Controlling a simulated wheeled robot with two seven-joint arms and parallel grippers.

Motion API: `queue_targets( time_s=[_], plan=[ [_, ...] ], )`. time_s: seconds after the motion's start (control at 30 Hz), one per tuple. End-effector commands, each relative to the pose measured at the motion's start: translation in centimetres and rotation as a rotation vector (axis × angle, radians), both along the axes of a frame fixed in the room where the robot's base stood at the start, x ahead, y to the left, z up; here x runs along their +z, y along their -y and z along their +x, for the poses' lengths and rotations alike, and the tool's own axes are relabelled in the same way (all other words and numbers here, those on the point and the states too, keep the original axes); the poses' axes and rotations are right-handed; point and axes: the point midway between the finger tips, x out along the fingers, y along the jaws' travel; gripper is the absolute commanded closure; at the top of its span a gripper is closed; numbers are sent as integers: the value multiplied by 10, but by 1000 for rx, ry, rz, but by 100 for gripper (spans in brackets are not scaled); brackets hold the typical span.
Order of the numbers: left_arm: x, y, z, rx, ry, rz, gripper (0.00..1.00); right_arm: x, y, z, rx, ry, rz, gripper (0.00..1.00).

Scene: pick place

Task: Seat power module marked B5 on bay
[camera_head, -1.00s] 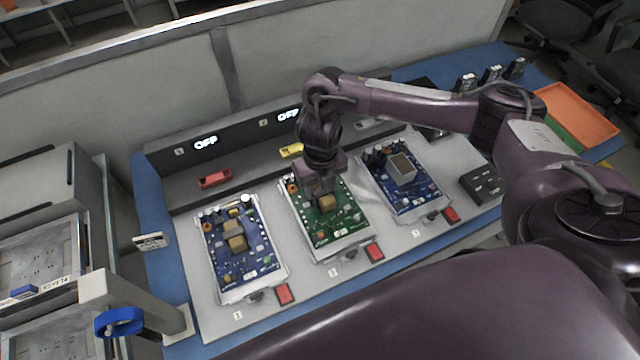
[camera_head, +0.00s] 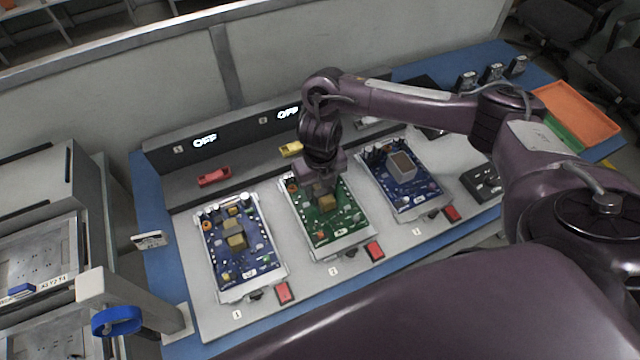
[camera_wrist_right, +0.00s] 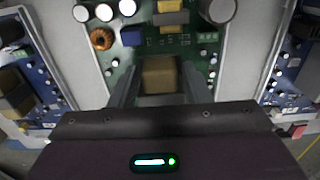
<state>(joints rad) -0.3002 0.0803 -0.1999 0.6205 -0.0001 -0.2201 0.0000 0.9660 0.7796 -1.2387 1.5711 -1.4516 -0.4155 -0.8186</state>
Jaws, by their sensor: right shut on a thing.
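My right gripper (camera_head: 322,190) reaches down over the green circuit board (camera_head: 345,237) in the middle bay. It is shut on a tan block (camera_wrist_right: 160,75), which shows between its two fingers in the wrist view, low over or at the board; contact with the board cannot be told. The block also shows in the head view (camera_head: 327,202). No B5 marking is readable on it. My left gripper is out of view.
Red buttons (camera_head: 284,292) sit at the bays' front edge. A red block (camera_head: 214,177) and a yellow one (camera_head: 291,149) lie on the ledge behind, under OFF displays (camera_head: 205,140). Black labelled units (camera_head: 492,74) and an orange tray (camera_head: 575,118) stand at the right. A blue ring (camera_head: 117,321) is front left.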

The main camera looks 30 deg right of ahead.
Motion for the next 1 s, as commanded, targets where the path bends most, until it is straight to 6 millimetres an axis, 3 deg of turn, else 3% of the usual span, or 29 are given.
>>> queue_targets(
  time_s=[1.0],
  plan=[
    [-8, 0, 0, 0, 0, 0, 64, -8, 0, 1, 0, 3, 2, 100]
  ],
)
